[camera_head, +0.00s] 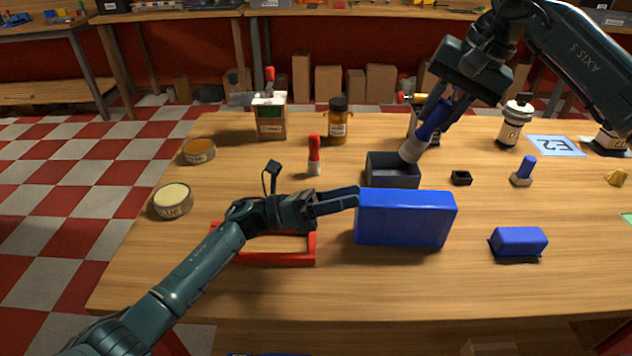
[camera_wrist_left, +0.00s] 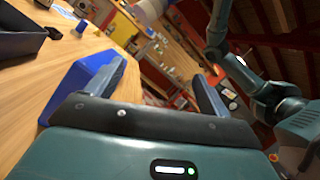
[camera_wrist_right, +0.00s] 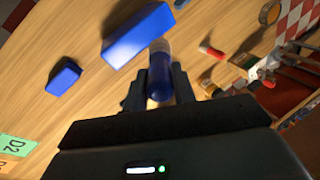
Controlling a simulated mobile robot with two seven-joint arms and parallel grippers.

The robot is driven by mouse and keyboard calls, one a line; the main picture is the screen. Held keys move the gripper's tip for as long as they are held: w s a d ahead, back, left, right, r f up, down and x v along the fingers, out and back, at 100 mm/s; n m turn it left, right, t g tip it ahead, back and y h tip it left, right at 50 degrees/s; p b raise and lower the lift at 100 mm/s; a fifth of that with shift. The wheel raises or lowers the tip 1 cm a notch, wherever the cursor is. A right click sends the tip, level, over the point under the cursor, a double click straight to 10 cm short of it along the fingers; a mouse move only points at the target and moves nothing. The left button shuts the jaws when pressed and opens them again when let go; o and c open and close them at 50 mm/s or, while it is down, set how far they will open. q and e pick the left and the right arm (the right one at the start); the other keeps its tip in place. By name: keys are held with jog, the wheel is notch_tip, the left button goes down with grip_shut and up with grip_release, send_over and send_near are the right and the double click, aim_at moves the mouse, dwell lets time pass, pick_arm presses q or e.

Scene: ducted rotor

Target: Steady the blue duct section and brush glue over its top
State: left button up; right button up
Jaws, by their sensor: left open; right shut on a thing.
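The blue duct section (camera_head: 404,219) is a long blue block standing on the table in front of the dark grey open box (camera_head: 393,172). My left gripper (camera_head: 350,196) is open at its left end. In the left wrist view the blue section (camera_wrist_left: 80,85) lies beside one finger, and the gap between the fingers (camera_wrist_left: 160,78) looks empty. Whether that finger touches it, I cannot tell. My right gripper (camera_head: 442,106) is shut on the blue handle of a brush (camera_head: 433,122). The brush hangs tilted, its pale tip at the box's right rim. The handle shows in the right wrist view (camera_wrist_right: 160,80).
A red frame (camera_head: 265,259) lies left of the duct section, under my left arm. A smaller blue block (camera_head: 517,242) lies to the right. A red-capped tube (camera_head: 314,155), a brown jar (camera_head: 338,120) and two round tins stand behind and left. The front edge is clear.

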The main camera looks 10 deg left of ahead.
aim_at(356, 213)
pick_arm(q)
jog(key=w+a+f+m+g+y, duration=0.2)
jog(key=w+a+f+m+y, duration=0.1)
jog(key=w+a+m, duration=0.3)
jog(key=shift+m, duration=0.5)
jog(key=f, duration=0.6)
jog(key=shift+s+d+f, duration=0.25)
jog(key=shift+s+f, duration=0.05)
jog(key=shift+f, duration=0.05)
jog(key=d, duration=0.5)
jog(key=shift+w+d, duration=0.2)
jog(key=shift+d, duration=0.2)
jog(key=shift+w+d, duration=0.1)
jog(key=shift+d, duration=0.7)
jog(key=shift+c, duration=0.5)
jog(key=c, duration=1.1)
jog(key=shift+o, duration=0.2)
